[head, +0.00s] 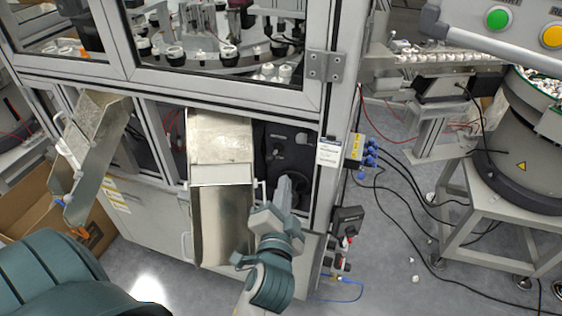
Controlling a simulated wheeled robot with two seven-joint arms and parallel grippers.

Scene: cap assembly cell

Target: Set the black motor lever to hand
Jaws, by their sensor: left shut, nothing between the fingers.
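A black motor unit (267,137) sits in the lower opening of the machine cabinet, with a dark round part (277,154) on its face. I cannot make out the lever or its setting clearly; the gripper and the dark background obscure that area. My left gripper (284,184) is shut and empty, pointing up just in front of and below the dark round part. I cannot tell whether its tips touch anything. My right gripper is not in view.
A metal chute (222,215) stands just left of my left gripper. Another chute (92,150) hangs further left. The cabinet post (335,125) with a yellow-grey connector box (355,149) is to the right. A black switch box (347,220) and cables lie below it.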

